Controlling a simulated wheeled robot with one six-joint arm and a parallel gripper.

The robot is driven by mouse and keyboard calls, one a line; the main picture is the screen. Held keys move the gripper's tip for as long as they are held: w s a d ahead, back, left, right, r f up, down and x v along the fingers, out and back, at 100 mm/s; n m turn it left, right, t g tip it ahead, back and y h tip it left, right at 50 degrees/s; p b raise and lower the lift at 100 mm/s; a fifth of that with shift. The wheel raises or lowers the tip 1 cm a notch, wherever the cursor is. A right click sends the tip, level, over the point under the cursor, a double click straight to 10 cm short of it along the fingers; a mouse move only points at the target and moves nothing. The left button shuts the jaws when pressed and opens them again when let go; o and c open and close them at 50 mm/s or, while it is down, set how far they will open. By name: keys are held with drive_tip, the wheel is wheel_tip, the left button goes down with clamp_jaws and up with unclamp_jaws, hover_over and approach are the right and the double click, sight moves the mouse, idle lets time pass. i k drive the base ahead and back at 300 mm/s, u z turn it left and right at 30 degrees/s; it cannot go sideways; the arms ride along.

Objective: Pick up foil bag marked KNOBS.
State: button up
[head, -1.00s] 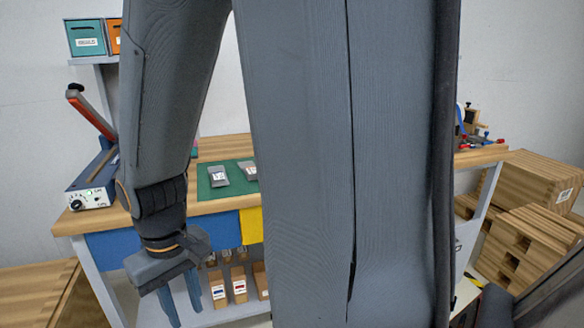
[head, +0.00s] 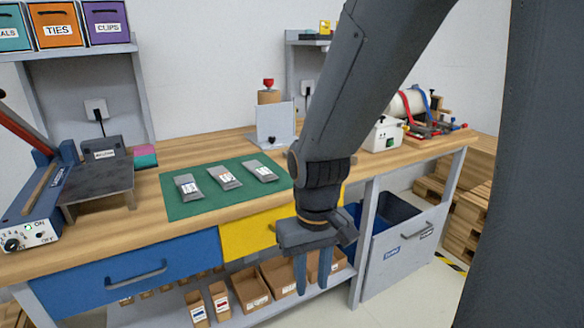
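Three grey foil bags lie side by side on a green mat (head: 173,207) on the wooden bench: a left bag (head: 188,187), a middle bag (head: 231,184) and a right bag (head: 266,177). Each has a small white label, too small to read, so I cannot tell which one is marked KNOBS. My gripper (head: 313,285) hangs in front of the bench's front edge, right of the bags and lower than the bench top. Its two blue fingers point down, apart, with nothing between them.
A heat sealer (head: 30,220) stands at the bench's left. A blue drawer (head: 130,275) and a yellow drawer (head: 250,235) are under the top, above a shelf with cardboard boxes (head: 250,288). A grey bin (head: 405,245) stands at right. The bench behind the mat is mostly clear.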

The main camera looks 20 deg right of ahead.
sight(263, 173)
drive_tip(key=z, duration=0.05)
drive_tip(key=k, duration=0.6)
drive_tip(key=z, duration=0.65)
drive_tip(key=i, duration=1.1)
drive_tip(key=u, duration=0.4)
